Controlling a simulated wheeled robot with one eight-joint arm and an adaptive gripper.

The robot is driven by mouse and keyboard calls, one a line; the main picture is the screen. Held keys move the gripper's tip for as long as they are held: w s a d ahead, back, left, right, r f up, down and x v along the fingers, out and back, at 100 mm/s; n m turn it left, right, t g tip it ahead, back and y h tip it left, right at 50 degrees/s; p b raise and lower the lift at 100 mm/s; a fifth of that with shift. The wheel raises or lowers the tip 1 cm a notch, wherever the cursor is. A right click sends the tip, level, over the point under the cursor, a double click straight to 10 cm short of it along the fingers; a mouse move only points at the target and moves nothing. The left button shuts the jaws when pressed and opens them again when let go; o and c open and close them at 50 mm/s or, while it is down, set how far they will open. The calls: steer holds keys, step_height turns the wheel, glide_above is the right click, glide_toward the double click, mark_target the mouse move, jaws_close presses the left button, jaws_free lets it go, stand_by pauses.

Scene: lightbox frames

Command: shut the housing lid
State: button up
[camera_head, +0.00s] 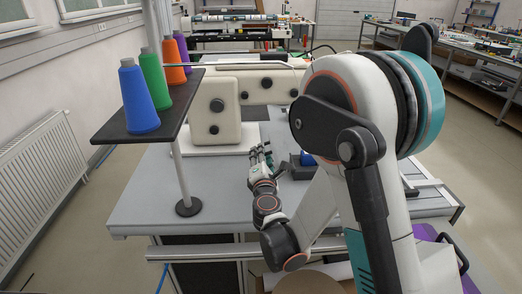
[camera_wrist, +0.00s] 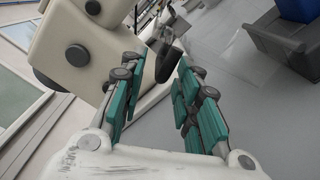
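The cream machine housing (camera_head: 214,120), with black round knobs on its face, stands on the grey table (camera_head: 140,205) left of and behind my gripper. I cannot make out for sure which part of it is the lid, or how far open the lid is. The housing (camera_wrist: 85,50) also fills the upper left of the wrist view. My gripper (camera_head: 263,152) is low over the table, in front of the housing. In the wrist view my gripper (camera_wrist: 158,72) has its green-padded fingers apart, with nothing held between them. Dark and metal machine parts (camera_wrist: 162,40) show beyond the fingertips.
A black thread stand (camera_head: 185,100) with blue (camera_head: 137,95), green (camera_head: 154,75), orange and purple cones rises at the left of the table. A dark holder (camera_wrist: 285,48) with a blue thing (camera_wrist: 299,8) lies right of my gripper.

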steer(key=shift+w, duration=1.4)
jaws_close()
